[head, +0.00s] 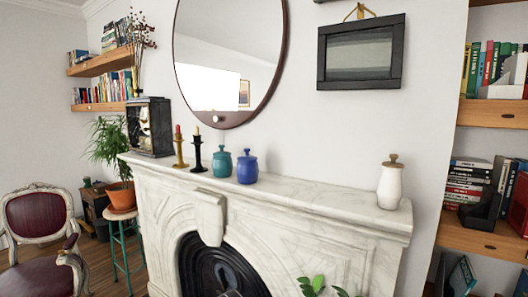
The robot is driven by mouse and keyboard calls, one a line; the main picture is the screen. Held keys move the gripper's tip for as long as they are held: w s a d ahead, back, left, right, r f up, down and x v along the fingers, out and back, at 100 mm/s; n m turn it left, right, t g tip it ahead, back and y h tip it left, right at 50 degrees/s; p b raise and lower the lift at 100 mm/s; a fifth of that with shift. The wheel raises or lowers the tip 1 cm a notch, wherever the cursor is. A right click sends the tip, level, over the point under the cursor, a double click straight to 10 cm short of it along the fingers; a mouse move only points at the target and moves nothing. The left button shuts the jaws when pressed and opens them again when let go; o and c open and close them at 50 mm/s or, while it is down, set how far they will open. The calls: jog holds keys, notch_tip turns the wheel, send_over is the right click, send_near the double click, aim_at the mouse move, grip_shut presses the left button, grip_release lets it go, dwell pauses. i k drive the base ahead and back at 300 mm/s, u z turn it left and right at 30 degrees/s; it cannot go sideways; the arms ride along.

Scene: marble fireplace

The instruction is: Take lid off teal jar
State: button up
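The teal jar (222,165) stands upright on the white marble mantel (300,192), left of centre in the head view. Its rounded teal lid (220,150) with a small knob sits on top of it. A blue jar (247,169) of similar shape, also lidded, stands close to its right. My gripper cannot be made out in the head view, so its state and its place relative to the jar are not shown.
A white jar with a wooden lid (390,183) stands far right. The mantel between the blue and white jars is clear. A round mirror (228,60) hangs behind.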

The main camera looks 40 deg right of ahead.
aim_at(222, 153)
jog(key=z, duration=0.3)
jog(key=i, duration=1.05)
